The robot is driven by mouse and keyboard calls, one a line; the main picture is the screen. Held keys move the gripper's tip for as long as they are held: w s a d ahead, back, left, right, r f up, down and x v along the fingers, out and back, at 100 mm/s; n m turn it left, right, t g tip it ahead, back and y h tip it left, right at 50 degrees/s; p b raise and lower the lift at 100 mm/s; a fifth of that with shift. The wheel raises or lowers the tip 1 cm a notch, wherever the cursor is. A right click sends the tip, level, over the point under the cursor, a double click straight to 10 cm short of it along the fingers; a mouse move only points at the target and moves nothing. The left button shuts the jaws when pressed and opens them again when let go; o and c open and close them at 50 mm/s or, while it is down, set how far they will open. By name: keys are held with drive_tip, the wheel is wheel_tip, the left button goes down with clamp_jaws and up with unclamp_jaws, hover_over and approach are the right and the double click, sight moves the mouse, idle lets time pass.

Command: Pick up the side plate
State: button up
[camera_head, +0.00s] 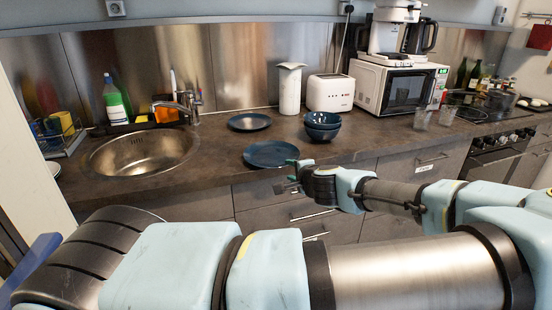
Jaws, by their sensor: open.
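Two dark blue plates lie flat on the counter to the right of the sink. One plate (249,122) is farther back and looks smaller; the other plate (271,154) lies near the counter's front edge. I cannot tell for sure which one is the side plate. My gripper (284,178) is open, with nothing seen between its fingers. It is at the counter's front edge, just in front of and slightly right of the nearer plate. Its upper finger is close to that plate's right rim; whether they touch is unclear.
Stacked blue bowls (322,125) stand right of the plates. A white vase (290,88), a toaster (330,93) and a microwave (399,86) stand behind. The sink (140,151) with its tap is at left. Two glasses (422,119) stand at right. Drawers (290,216) are below.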

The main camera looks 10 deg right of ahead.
drive_tip(key=d+p+x, duration=0.1)
drive_tip(key=p+x, duration=0.2)
drive_tip(key=x, duration=0.6)
drive_tip(key=shift+w+f+p, duration=0.2)
drive_tip(key=shift+p, duration=0.2)
clamp_jaws()
idle(1.0)
